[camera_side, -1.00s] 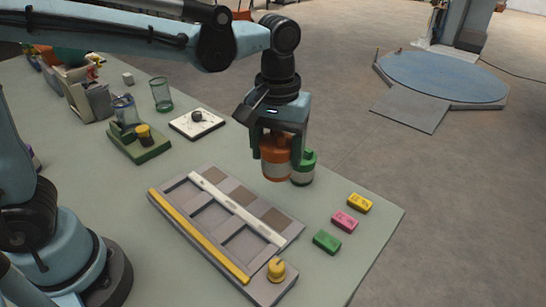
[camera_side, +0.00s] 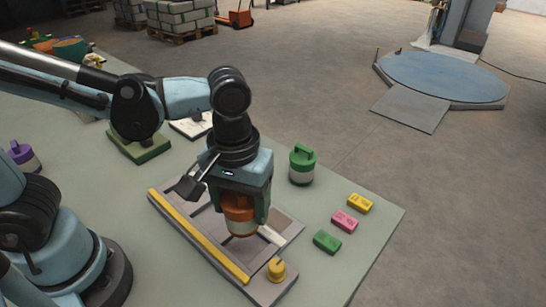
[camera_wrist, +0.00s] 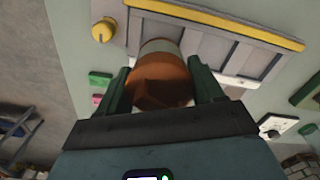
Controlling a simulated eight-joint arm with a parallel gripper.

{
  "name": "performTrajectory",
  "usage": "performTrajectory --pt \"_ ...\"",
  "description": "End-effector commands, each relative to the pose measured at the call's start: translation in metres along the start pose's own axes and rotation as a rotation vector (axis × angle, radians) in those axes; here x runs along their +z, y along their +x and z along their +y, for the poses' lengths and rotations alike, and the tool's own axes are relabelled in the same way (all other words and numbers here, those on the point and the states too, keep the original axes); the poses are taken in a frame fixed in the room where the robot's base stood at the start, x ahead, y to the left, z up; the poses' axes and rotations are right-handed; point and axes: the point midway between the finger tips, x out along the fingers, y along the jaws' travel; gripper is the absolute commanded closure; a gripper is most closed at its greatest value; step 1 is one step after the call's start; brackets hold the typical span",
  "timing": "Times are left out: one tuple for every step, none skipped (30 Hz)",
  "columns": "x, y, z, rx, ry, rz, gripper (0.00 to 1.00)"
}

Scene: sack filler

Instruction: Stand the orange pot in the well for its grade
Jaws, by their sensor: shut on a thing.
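My gripper (camera_side: 241,205) is shut on the orange pot (camera_side: 240,222) and holds it upright over the grey tray (camera_side: 164,208) with the wells. In the wrist view the pot (camera_wrist: 160,82) sits between the two dark green fingers (camera_wrist: 160,88), its pale band towards the tray (camera_wrist: 228,55). The tray has a yellow bar along its near side and a yellow knob (camera_side: 276,268) at its right end. The pot and my gripper hide several of the wells in the side view. I cannot tell whether the pot touches the tray.
A green-topped pot (camera_side: 302,165) stands behind the tray. Yellow (camera_side: 360,203), pink (camera_side: 344,221) and green (camera_side: 327,242) blocks lie to the right. A purple-topped pot (camera_side: 24,157) stands at the left. A green stand (camera_side: 139,150) is behind my arm.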

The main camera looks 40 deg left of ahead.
Motion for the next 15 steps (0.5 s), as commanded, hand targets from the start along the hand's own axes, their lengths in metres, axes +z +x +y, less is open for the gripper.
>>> performTrajectory --pt "-0.001 0.005 0.001 0.000 0.000 0.000 0.64" --pt "-0.001 0.008 0.001 0.000 0.000 0.000 0.64" --pt "-0.001 0.011 0.001 0.000 0.000 0.000 0.64" --pt "-0.001 0.014 0.001 0.000 0.000 0.000 0.64" --pt "-0.001 0.017 0.001 0.000 0.000 0.000 0.64" --pt "-0.001 0.020 0.000 0.000 0.000 0.000 0.64" --pt "-0.001 0.023 0.000 0.000 0.000 0.000 0.64" --pt "0.000 0.026 0.000 0.000 0.000 0.000 0.64" --pt "-0.001 0.029 0.000 0.000 0.000 0.000 0.64" --pt "-0.001 0.032 0.001 0.000 0.000 0.000 0.64" --pt "-0.001 0.034 0.001 0.000 0.000 0.000 0.64" --pt "-0.001 0.038 0.001 0.000 0.000 0.000 0.64" --pt "-0.001 0.040 0.001 0.000 0.000 0.000 0.64" --pt "-0.001 0.042 0.001 0.000 0.000 0.000 0.64" --pt "-0.001 0.044 0.001 0.000 0.000 0.000 0.64"
